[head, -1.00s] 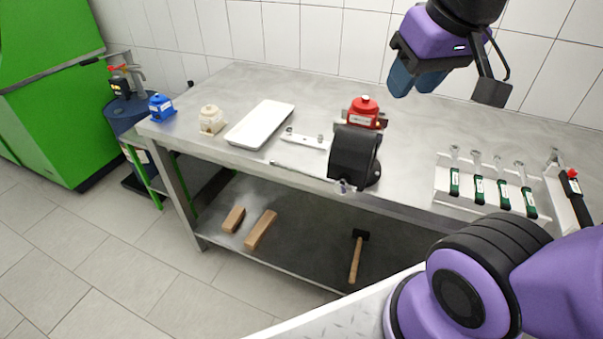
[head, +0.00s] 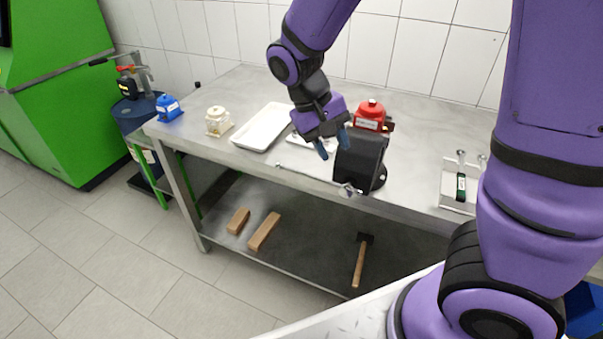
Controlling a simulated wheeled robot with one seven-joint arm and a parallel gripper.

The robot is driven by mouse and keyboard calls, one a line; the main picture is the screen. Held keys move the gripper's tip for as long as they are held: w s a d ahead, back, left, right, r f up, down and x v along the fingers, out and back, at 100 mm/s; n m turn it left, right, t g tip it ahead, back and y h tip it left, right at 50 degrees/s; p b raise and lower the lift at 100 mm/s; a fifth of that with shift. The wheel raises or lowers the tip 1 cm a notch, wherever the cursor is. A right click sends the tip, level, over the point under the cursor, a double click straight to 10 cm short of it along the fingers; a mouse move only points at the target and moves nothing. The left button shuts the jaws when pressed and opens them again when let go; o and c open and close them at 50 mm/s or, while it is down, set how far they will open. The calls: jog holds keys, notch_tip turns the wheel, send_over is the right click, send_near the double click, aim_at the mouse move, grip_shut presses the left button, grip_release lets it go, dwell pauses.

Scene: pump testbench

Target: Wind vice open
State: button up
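The black vice (head: 359,162) stands at the front edge of the steel workbench. Its thin bar handle (head: 306,176) reaches out to the left along the bench edge from the vice's front screw end. A red pump (head: 370,114) sits right behind the vice; whether the jaws touch it cannot be told. My gripper (head: 333,145) hangs just left of the vice's top, above the handle. Its two blue fingers point down, apart, with nothing seen between them. It partly hides a white holder (head: 303,142) on the bench.
A white tray (head: 263,127), a cream pump (head: 218,121) and a blue pump (head: 168,107) stand to the left. A tool rack (head: 457,199) is at right, partly behind my arm. Wooden blocks (head: 264,231) and a hammer (head: 359,263) lie on the lower shelf.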

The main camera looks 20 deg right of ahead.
jog(key=w+a+f+h, duration=0.1)
jog(key=a+f+h, duration=0.25)
jog(key=f, duration=0.25)
jog(key=w+a+f+h, duration=0.2)
jog(key=f+h, duration=0.3)
jog(key=f, duration=0.2)
jog(key=n+t+h, duration=0.3)
jog(key=t+h, duration=0.4)
jog(key=t, duration=0.3)
send_near(301, 172)
jog(key=x, duration=1)
jog(key=shift+d+f, duration=0.1)
jog(key=shift+f, duration=0.2)
grip_shut()
